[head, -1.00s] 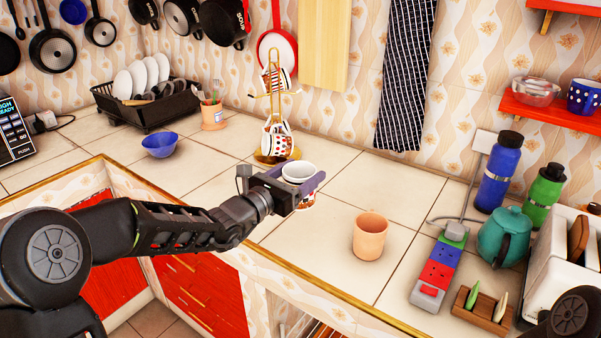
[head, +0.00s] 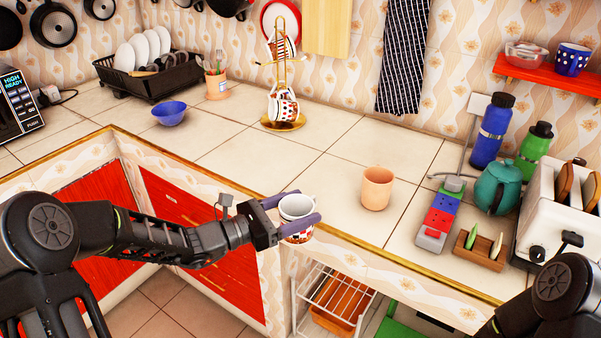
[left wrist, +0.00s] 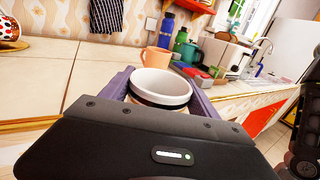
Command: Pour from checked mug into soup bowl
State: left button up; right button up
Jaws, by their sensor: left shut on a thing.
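My left gripper (head: 291,214) is shut on a mug (head: 297,207), with one finger on each side. The mug is upright, white inside, with a red and dark pattern low on its outside; the fingers hide much of it, so I cannot make out checks. It is at the counter's front edge. In the left wrist view, the mug's white rim (left wrist: 161,86) shows between the fingers, and its inside looks empty. A blue bowl (head: 169,114) stands on the counter at the back left, well apart from the gripper. My right gripper is out of view.
A peach mug (head: 376,188) stands right of the held mug. A gold mug stand (head: 284,124) with patterned mugs is behind. A black dish rack (head: 160,82) and utensil pot (head: 216,86) are near the bowl. A teapot (head: 495,187) and toaster (head: 553,222) crowd the right. Mid-counter is clear.

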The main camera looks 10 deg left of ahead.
pick_arm(q)
jog(key=s+a+f+m+g+h, duration=0.1)
jog(key=s+a+f, duration=0.5)
jog(key=s+f, duration=0.4)
jog(key=shift+s+a+f, duration=0.3)
jog(key=shift+f, duration=0.3)
